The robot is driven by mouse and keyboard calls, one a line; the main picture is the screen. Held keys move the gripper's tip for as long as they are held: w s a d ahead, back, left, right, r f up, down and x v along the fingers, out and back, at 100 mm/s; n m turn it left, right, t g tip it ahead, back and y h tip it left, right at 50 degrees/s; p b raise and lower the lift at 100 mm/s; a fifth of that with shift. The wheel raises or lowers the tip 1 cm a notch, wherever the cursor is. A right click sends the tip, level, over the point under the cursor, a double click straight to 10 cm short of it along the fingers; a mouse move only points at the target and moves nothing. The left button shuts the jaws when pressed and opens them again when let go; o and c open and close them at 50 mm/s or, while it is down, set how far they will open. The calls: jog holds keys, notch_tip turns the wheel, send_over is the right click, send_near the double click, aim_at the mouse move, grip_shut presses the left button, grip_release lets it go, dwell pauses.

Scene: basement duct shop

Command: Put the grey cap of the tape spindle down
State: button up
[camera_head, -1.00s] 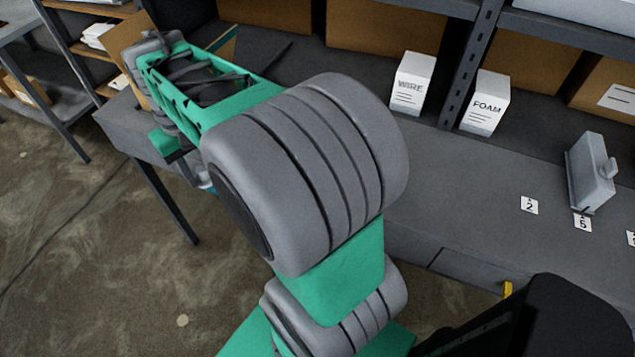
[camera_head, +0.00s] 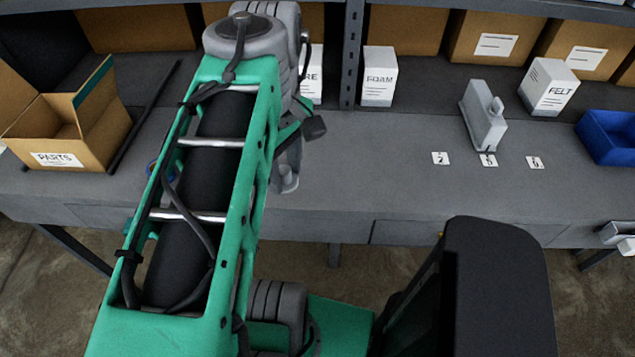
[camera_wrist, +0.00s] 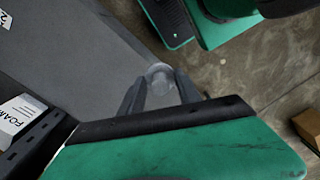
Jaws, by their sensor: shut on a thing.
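The grey cap (camera_wrist: 160,78) is a small, pale, round piece between the two grey fingers of my gripper (camera_wrist: 160,92) in the wrist view. The fingers are shut on it. In the head view my gripper (camera_head: 288,180) points down by the front part of the grey bench (camera_head: 370,170), right of my green arm link. The cap is hard to tell from the fingers there. I cannot tell whether it touches the bench. A grey upright stand with a short side peg (camera_head: 483,118), possibly the tape spindle, stands on the bench to the right.
White number cards (camera_head: 440,158) lie in front of the stand. A FOAM box (camera_head: 378,78) and a FELT box (camera_head: 548,88) stand behind. A blue bin (camera_head: 610,135) is at the right, an open PARTS carton (camera_head: 65,125) at the left. The bench between gripper and cards is clear.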

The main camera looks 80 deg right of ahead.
jog(key=n, duration=0.1)
jog(key=a+n, duration=0.2)
jog(key=n, duration=0.1)
jog(key=shift+s+f, duration=0.2)
jog(key=shift+f, duration=0.15)
jog(key=shift+d+f+n, duration=0.1)
jog(key=shift+n, duration=0.2)
jog(key=s+d+f+p, duration=0.1)
jog(key=d+f+p, duration=0.25)
jog(key=d, duration=0.45)
send_over(317, 183)
jog(key=f, duration=0.5)
jog(key=shift+a+f, duration=0.3)
jog(key=shift+f, duration=0.1)
jog(key=shift+d+f, duration=0.15)
jog(key=shift+f, duration=0.8)
jog(key=shift+d+f, duration=0.1)
jog(key=shift+f, duration=0.8)
jog(key=o, duration=1.3)
jog(key=shift+f, duration=0.1)
